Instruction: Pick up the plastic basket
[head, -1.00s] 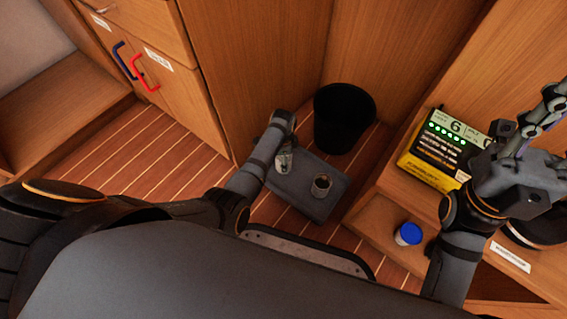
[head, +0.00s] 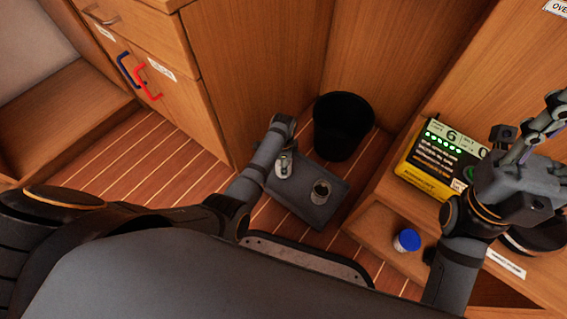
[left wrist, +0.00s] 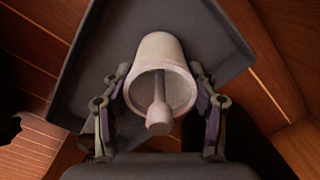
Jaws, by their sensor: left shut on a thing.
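A black round bin (head: 343,125), the only basket-like thing in view, stands upright on the floor in the corner of the wood panels. My left gripper (head: 284,160) is over the grey tray (head: 302,207), to the left of the bin and apart from it. In the left wrist view the left gripper (left wrist: 160,108) is shut on a whitish cup-shaped thing (left wrist: 158,52) with a rod in its open mouth. The tray (left wrist: 85,60) lies behind it. My right gripper (head: 545,115) is raised over the right-hand counter, away from the bin; its finger opening is unclear.
A yellow and black box with green lights (head: 440,150) and a blue-lidded jar (head: 407,240) are on the wooden shelf at right. A cabinet with blue and red handles (head: 148,83) is at left. Striped floor left of the tray is clear.

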